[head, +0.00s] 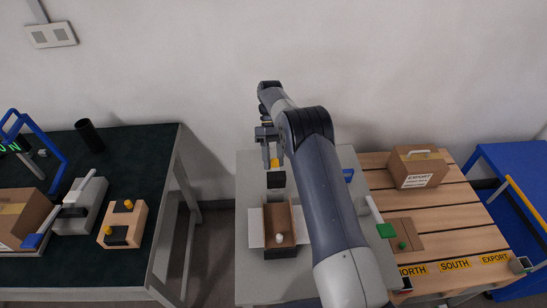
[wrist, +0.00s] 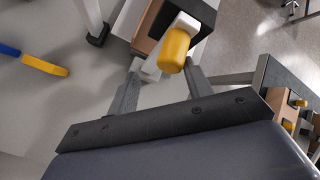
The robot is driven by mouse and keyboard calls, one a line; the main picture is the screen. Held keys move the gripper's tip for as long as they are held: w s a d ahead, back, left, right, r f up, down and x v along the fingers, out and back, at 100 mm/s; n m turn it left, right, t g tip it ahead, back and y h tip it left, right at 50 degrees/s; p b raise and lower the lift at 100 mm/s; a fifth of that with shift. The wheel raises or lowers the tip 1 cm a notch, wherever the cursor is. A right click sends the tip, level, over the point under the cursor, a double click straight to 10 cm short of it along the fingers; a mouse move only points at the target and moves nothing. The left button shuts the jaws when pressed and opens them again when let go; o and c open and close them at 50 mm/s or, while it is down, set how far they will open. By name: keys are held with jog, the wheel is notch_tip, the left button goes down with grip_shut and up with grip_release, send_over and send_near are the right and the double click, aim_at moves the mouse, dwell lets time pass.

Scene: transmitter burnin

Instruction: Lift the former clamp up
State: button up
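The former clamp shows as a yellow knob (head: 275,163) above a black block (head: 276,180) at the back of the grey table. In the wrist view, the yellow knob (wrist: 174,52) sits on a white arm near a dark block. My gripper (head: 268,143) is above and close to the knob. In the wrist view, my gripper's fingers (wrist: 164,72) are spread, with the knob around the fingertips, nearer the right finger. I see a gap on the left; contact on the right is unclear. The former holds an open brown carton (head: 268,216) with white side flaps.
A white knob (head: 279,238) shows within the carton. A blue-handled part (head: 348,175) and a green block (head: 386,231) are right of my arm. A closed carton (head: 418,168) stands on the wooden pallet. A dark bench (head: 150,150) is at left, across a gap.

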jog(key=shift+d+r, duration=0.1)
jog(key=shift+r, duration=0.3)
